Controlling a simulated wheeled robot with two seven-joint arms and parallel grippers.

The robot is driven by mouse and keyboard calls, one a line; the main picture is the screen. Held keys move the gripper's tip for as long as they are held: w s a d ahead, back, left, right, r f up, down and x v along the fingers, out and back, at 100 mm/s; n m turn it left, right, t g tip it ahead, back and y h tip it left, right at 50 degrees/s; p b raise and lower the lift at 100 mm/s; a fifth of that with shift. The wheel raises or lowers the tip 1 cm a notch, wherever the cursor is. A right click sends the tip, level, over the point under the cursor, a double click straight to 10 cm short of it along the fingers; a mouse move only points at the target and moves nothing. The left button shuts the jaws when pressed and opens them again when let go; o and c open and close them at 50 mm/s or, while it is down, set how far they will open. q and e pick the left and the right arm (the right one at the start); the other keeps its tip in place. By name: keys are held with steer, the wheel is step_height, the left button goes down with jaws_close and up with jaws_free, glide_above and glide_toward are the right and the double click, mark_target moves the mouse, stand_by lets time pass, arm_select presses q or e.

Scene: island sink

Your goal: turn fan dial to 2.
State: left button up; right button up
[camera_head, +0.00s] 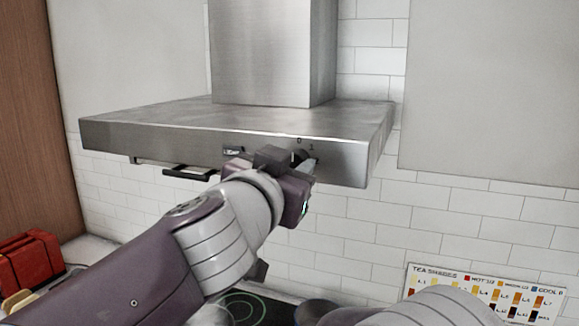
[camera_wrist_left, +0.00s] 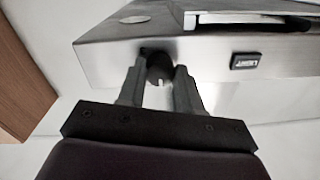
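The fan dial (camera_head: 304,155) is a small dark round knob on the front edge of the steel range hood (camera_head: 150,136). My left gripper (camera_head: 309,165) is at the dial. Its two fingers (camera_wrist_left: 159,80) stand on either side of the dial with little gap; whether they press on it I cannot tell. My right gripper is out of view.
A light switch (camera_wrist_left: 245,61) sits on the hood front beside the dial. A wall cabinet (camera_head: 490,95) is to the right. A tea chart (camera_head: 487,292) stands at the lower right. A red object (camera_head: 31,260) is at the left. A cooktop (camera_head: 245,308) is below.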

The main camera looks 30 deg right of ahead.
arm_select(q)
steer(key=m+b, duration=0.1)
steer(key=m, duration=0.7)
steer(key=shift+m+b, duration=0.3)
steer(key=shift+b, duration=0.05)
steer(key=m, duration=0.4)
steer(key=shift+m+h, duration=0.3)
steer(key=shift+m, duration=2.4)
steer(key=shift+f, duration=0.1)
steer(key=o, duration=1)
steer(key=shift+o, duration=0.2)
steer(key=shift+a, duration=0.15)
